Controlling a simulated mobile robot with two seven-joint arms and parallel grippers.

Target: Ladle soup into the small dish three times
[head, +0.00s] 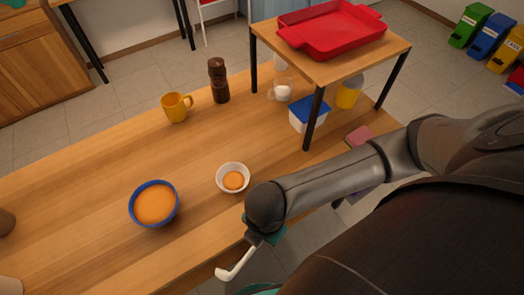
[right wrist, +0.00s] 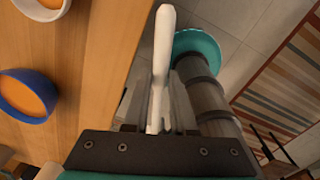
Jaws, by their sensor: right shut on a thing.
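A blue bowl (head: 133,207) of orange soup stands on the wooden table; in the right wrist view it is at the left (right wrist: 12,104). The small white dish (head: 221,187) stands to its right with some orange soup inside; it shows at the top left of the right wrist view (right wrist: 62,12). My right gripper (head: 256,238) is shut on a white ladle (head: 238,264), whose light shaft lies between the fingers in the right wrist view (right wrist: 160,60). The ladle is off the table's front edge, in front of the dish. My left gripper is not in view.
A yellow mug (head: 175,108) and a brown grinder (head: 218,82) stand further back. A raised shelf (head: 375,57) holds a red tray (head: 330,27), with a blue-lidded container (head: 309,113) below. The table between bowl and mug is clear.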

